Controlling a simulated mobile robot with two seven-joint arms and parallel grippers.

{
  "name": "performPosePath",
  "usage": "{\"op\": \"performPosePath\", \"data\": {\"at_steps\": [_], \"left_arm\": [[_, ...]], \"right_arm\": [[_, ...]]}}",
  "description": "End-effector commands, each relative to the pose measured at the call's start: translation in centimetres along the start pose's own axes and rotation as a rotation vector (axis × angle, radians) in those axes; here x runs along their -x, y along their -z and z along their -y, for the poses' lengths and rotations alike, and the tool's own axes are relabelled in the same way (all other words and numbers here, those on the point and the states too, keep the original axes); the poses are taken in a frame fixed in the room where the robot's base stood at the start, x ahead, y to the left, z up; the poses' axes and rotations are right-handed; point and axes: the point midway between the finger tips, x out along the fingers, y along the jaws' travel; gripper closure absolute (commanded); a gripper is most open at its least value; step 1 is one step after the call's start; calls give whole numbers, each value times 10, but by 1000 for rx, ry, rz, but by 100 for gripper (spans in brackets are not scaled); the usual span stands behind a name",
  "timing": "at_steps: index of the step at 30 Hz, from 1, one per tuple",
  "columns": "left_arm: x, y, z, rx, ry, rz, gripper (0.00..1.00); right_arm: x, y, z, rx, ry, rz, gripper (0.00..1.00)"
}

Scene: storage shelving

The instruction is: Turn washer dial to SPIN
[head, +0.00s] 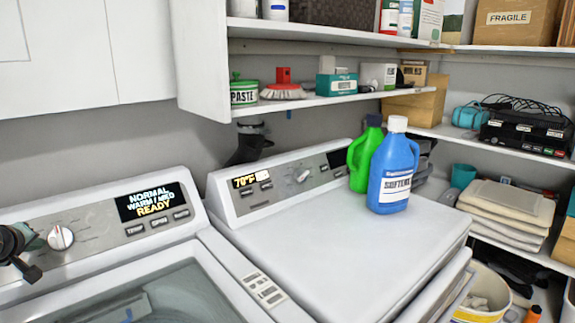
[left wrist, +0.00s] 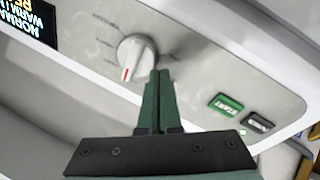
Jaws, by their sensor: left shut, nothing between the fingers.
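The washer (head: 100,270) stands at the left of the head view, with a grey control panel. Its dial is a round white knob (head: 60,238) with a red mark; it also shows in the left wrist view (left wrist: 134,55). The washer display (head: 152,202) reads "NORMAL", "WARM / MED", "READY". My left gripper (head: 36,241) is at the left edge of the head view, just left of the dial. In the left wrist view its green fingers (left wrist: 160,73) are shut and empty, their tips right beside the dial. I cannot tell whether they touch it. My right gripper is not in view.
A START button (left wrist: 226,103) and a dark button (left wrist: 259,121) sit on the panel. A second white machine (head: 320,255) stands to the right, bearing a blue softener bottle (head: 393,170) and a green bottle (head: 362,155). Loaded shelves (head: 330,99) line the walls above.

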Motion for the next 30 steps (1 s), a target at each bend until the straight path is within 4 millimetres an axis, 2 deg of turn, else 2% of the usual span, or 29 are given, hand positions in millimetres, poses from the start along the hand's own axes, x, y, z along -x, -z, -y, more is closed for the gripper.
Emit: {"op": "performPosePath", "data": {"at_steps": [30], "left_arm": [[-2,-4,-7,0,0,0,100]], "right_arm": [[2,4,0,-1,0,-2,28]]}}
